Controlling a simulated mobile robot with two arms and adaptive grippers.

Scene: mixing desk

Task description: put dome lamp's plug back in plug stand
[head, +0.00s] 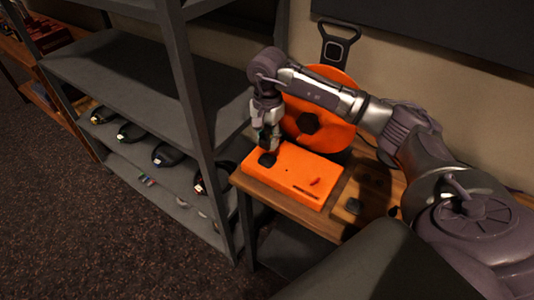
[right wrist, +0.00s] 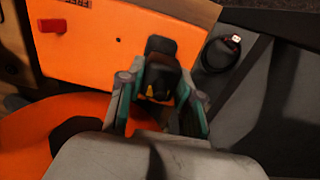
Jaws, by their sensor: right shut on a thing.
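My right gripper (head: 268,146) points down over the left end of an orange box (head: 295,172) on the wooden table. It is shut on a black plug (right wrist: 164,84), which shows between its fingers in the right wrist view, with a small yellow spot on it. A black block (right wrist: 160,46) shows just beyond the plug, at the box; it also shows below the gripper in the head view (head: 267,160). I cannot tell whether plug and block touch, or whether the block is the plug stand. A large orange disc with a black hub (head: 308,124), perhaps the dome lamp, stands behind. My left gripper is out of view.
The box has a red switch (head: 315,182) and a dark slot. The wall is behind.

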